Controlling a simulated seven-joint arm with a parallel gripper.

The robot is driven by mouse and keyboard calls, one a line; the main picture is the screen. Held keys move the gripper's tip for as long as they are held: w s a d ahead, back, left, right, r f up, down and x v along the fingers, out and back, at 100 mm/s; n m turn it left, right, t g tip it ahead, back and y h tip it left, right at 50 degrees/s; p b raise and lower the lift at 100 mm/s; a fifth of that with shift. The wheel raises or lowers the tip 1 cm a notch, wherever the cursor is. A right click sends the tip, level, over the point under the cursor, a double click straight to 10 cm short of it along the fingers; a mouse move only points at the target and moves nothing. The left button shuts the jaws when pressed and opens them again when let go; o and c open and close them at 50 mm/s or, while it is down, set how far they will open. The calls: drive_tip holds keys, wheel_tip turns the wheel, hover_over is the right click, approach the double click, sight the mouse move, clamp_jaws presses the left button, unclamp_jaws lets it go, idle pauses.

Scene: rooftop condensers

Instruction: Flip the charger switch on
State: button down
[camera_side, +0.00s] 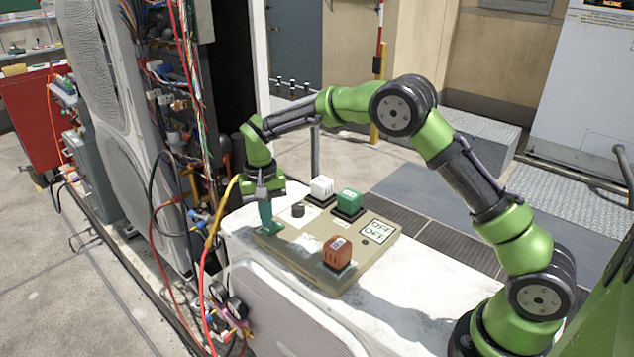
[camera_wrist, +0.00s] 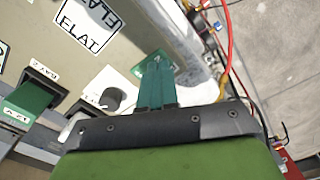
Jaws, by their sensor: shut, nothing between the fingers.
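A beige control panel (camera_side: 300,262) lies on a white unit. It carries a white rocker block (camera_side: 321,188), a green rocker block (camera_side: 348,202), an orange-red rocker block (camera_side: 337,252) and a dark knob (camera_side: 298,210). I cannot read which one is marked charger. My gripper (camera_side: 267,230) points down at the panel's left end, its teal fingers shut and empty. In the wrist view, the fingertips (camera_wrist: 157,62) are over a small green plate (camera_wrist: 143,68), hiding what is there; contact cannot be told. The knob (camera_wrist: 112,98) and green block (camera_wrist: 30,100) are left of the fingers.
An open cabinet with loose cables stands at the left; a yellow cable (camera_side: 215,225) and a red cable (camera_side: 204,300) hang close to my gripper. The white top (camera_side: 400,290) right of the panel is clear.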

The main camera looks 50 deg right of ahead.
sight(271, 231)
drive_tip(key=shift+f, duration=0.9)
drive_tip(key=shift+r, duration=3.55)
drive_tip(key=shift+s+f+n, duration=0.4)
drive_tip(key=shift+s+f, duration=0.25)
drive_tip(key=shift+f, duration=0.05)
drive_tip(key=s+d+r+t+y, duration=0.1)
drive_tip(key=s+r+t, duration=0.2)
drive_tip(key=s+r, duration=0.4)
drive_tip(key=s+d+r+n+t+y, duration=0.1)
drive_tip(key=s+r+t, duration=0.3)
drive_tip(key=s, duration=1.6)
wheel_tip(271, 231, up, 3)
drive_tip(key=shift+s+d+f, duration=0.15)
drive_tip(key=shift+s+d, duration=0.1)
drive_tip(key=shift+s, duration=0.1)
